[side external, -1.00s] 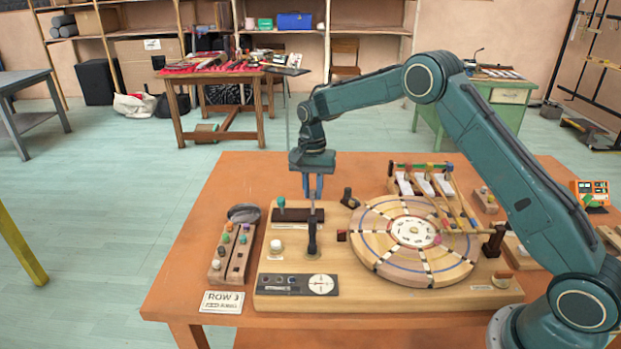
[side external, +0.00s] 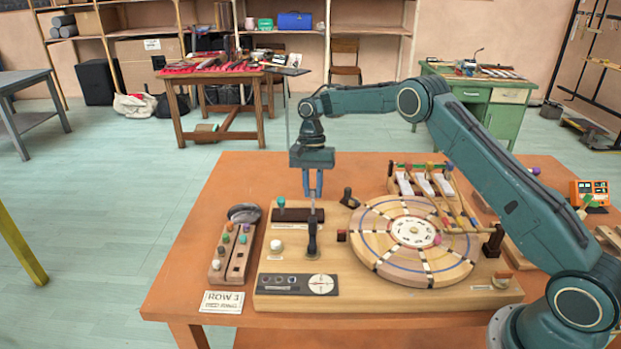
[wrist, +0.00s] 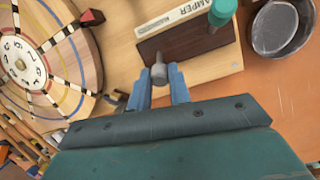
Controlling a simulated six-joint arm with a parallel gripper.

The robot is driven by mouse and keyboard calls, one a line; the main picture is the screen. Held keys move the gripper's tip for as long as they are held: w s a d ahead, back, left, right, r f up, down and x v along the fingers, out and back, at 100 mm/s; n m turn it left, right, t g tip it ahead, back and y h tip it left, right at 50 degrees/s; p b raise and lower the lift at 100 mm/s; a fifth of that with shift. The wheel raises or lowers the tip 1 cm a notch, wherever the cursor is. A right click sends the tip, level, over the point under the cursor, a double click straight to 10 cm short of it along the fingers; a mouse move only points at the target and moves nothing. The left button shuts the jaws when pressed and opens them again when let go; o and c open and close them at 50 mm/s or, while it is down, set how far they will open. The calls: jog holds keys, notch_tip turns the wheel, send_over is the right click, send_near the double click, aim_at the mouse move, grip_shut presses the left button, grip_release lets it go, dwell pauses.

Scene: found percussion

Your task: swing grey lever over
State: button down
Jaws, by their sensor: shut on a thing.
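The grey lever (side external: 312,239) stands on the left half of the wooden board, with a dark foot and a thin upper rod. My gripper (side external: 312,194) is above it, pointing down, with its blue fingers at the lever's top. In the wrist view the lever's rounded grey knob (wrist: 159,73) sits between the two blue fingers (wrist: 160,87), and the gripper is shut on it.
A teal-knobbed slider (side external: 281,204) on a dark block stands just left of the gripper. A round wooden disc (side external: 370,255) lies to the right. A white button (side external: 276,246) is at left. A dark metal dish (side external: 244,213) and a block of coloured pegs (side external: 228,258) lie beside the board.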

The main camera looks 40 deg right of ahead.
aim_at(311, 196)
jog(key=shift+w+a, duration=0.1)
jog(key=shift+w, duration=0.05)
jog(key=c, duration=1.3)
grip_release()
jog(key=shift+a+r, duration=0.1)
jog(key=shift+a, duration=0.1)
jog(key=shift+s+a+t+h, duration=0.1)
jog(key=shift+s+t+h, duration=0.3)
jog(key=shift+t+h, duration=0.1)
jog(key=shift+s+a+r+t+h, duration=0.2)
jog(key=shift+s+t+h, duration=0.1)
jog(key=shift+t+h, duration=0.1)
notch_tip(311, 196, up, 13)
jog(key=s+a+r+n+t, duration=0.2)
jog(key=s+r+n, duration=0.4)
jog(key=s+r, duration=0.5)
jog(key=shift+s+r+n+t+h, duration=0.3)
jog(key=shift+s+r+n, duration=0.1)
jog(key=shift+s, duration=1.85)
